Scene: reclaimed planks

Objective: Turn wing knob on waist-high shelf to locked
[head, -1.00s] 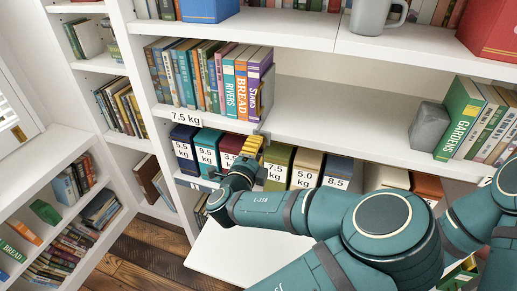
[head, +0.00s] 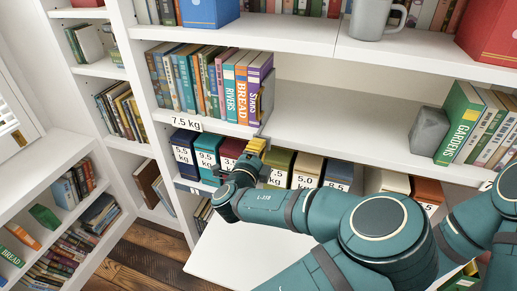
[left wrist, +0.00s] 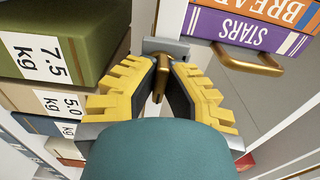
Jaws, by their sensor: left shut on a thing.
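The wing knob (left wrist: 160,82) is a small bronze piece below a grey mount (left wrist: 166,47) at the shelf edge, in the left wrist view. My left gripper (left wrist: 160,72) has yellow ridged fingers and is shut on the knob, with one finger on each side. In the head view my left gripper (head: 256,145) is at the front edge of the waist-high shelf (head: 330,128), just below the upright books. The knob is hidden there by the fingers. No lock marking is readable. My right gripper is not in view.
Books (head: 205,80) stand on the shelf above the gripper, and a bronze handle (left wrist: 248,60) is beside the knob in the wrist view. Several weight-labelled boxes (head: 306,168) line the shelf below. A grey block (head: 428,131) sits to the right; the shelf middle is clear.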

